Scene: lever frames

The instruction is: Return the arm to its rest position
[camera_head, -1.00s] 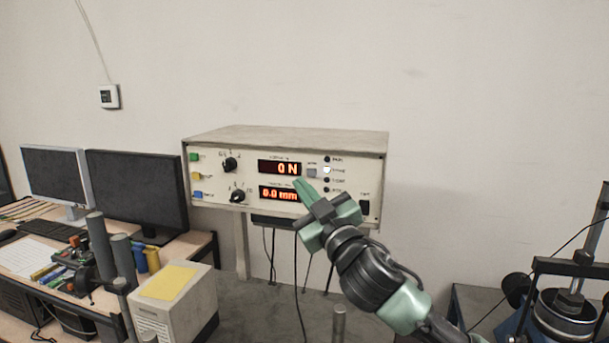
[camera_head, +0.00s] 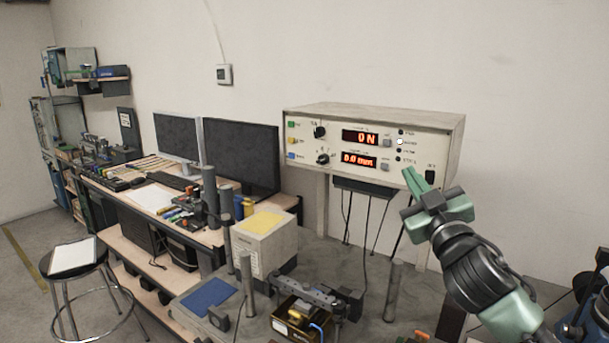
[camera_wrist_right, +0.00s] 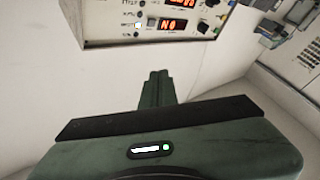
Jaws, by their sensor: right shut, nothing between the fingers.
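My right arm comes in from the lower right in the head view. Its green gripper (camera_head: 419,181) is shut and empty, with its fingertips close in front of the lower right part of the control box (camera_head: 374,114). I cannot tell whether they touch it. The box is white, with displays reading 0 N (camera_head: 360,137) and 0.0 mm (camera_head: 359,160). In the right wrist view the shut fingers (camera_wrist_right: 157,84) point toward the wall below the box, whose panel (camera_wrist_right: 105,22) shows upside down at the top. My left gripper is not in view.
A workbench at left holds two monitors (camera_head: 240,158) and many small items. A stool (camera_head: 75,257) is at far left. Bare wall is right of the control box.

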